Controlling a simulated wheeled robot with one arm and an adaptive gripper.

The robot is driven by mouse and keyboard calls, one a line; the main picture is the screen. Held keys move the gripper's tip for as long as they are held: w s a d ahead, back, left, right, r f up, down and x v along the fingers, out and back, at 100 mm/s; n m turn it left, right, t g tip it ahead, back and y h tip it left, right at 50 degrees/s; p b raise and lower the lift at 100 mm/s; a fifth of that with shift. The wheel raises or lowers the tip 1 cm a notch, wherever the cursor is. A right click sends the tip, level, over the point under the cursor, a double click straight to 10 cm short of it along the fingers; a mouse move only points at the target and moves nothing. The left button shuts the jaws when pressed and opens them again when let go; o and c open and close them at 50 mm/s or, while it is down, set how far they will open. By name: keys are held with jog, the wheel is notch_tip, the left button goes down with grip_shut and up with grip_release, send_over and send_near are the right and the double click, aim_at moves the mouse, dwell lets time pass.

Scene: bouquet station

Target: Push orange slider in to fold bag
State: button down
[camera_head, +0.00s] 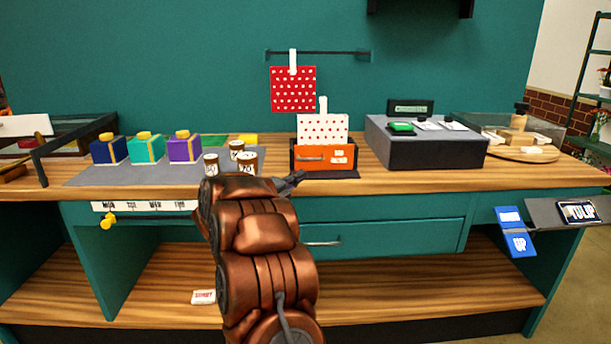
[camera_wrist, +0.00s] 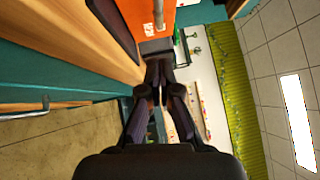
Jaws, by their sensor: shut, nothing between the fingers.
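The orange slider (camera_head: 342,164) is a box-like orange front with a pale bar handle and small white labels, standing on the counter. A white bag with red dots (camera_head: 322,128) stands upright right behind it, with a white clip at its top. My gripper (camera_head: 293,180) is shut and empty, just left of and in front of the slider near the counter's front edge. In the wrist view, the orange slider (camera_wrist: 133,14) shows at the top, beyond the shut fingertips (camera_wrist: 158,72). I cannot tell whether the fingertips touch anything. My arm hides part of the counter.
White jars with brown lids (camera_head: 247,162) stand on a grey mat left of the slider. Purple, teal and navy gift boxes (camera_head: 146,148) stand further left. A dark grey register (camera_head: 425,150) is at the right. A red dotted bag (camera_head: 293,90) hangs on the wall rail.

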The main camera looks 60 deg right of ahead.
jog(key=a, duration=0.6)
jog(key=shift+w+a+f, duration=0.3)
jog(key=shift+f, duration=0.15)
